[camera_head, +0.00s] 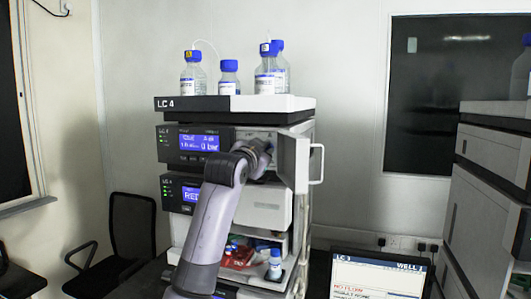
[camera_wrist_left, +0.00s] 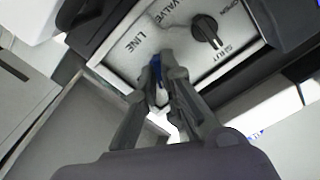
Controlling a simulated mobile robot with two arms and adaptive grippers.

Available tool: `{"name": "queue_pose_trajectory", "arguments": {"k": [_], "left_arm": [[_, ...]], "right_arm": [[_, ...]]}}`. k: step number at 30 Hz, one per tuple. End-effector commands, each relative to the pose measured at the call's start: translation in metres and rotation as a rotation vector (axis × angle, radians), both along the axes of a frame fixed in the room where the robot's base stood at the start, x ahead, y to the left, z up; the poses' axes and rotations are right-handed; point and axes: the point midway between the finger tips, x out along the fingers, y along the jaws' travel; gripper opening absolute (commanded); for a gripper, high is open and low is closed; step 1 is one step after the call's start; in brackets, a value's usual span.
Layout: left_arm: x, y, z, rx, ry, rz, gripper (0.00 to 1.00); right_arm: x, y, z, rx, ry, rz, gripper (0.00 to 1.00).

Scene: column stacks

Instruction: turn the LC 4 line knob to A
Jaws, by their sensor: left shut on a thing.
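The LC 4 stack (camera_head: 180,103) stands in the middle of the head view. My left gripper (camera_head: 264,152) is at its upper module, inside the opened front door (camera_head: 296,163). In the left wrist view, the gripper (camera_wrist_left: 157,82) is shut on a small blue piece, the line knob (camera_wrist_left: 156,62), beside the printed word LINE. The fingers hide most of this knob, and its pointer setting cannot be read. A black valve knob (camera_wrist_left: 206,30) sits apart on the same pale panel (camera_wrist_left: 120,62), between the words OPEN and SHUT. My right gripper is not in view.
Blue-capped bottles (camera_head: 193,76) stand on top of the stack. Another small bottle (camera_head: 275,265) is in a lower bay beside red items. A laptop-like screen (camera_head: 378,277) marked LC 3 is at lower right. Another stack (camera_head: 490,205) stands at the right edge.

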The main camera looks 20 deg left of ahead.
Motion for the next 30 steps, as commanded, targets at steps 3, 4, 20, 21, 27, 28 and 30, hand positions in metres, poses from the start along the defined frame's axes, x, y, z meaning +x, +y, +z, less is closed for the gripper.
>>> {"name": "queue_pose_trajectory", "arguments": {"k": [3, 4, 20, 21, 27, 28, 30], "left_arm": [[0.0008, -0.0013, -0.0039, -0.112, 0.011, -0.003, 0.0], [0.0008, -0.0015, -0.0039, -0.139, 0.013, -0.002, 0.0], [0.001, -0.0011, -0.0042, -0.484, 0.026, 0.0, 0.0], [0.001, -0.0011, -0.0042, -0.497, 0.026, 0.0, 0.0], [0.001, -0.0008, -0.0043, -0.535, 0.027, 0.0, 0.0], [0.001, -0.0007, -0.0043, -0.538, 0.028, 0.001, 0.0], [0.001, -0.0007, -0.0043, -0.543, 0.028, 0.001, 0.0]], "right_arm": [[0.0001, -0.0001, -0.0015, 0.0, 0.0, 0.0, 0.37], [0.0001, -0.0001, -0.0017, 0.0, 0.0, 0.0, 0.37], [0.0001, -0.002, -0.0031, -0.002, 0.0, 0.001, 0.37], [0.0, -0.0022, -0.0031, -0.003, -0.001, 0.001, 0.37], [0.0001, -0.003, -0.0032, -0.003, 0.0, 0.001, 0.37], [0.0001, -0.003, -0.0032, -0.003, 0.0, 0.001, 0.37], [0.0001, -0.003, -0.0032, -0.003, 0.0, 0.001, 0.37]]}}
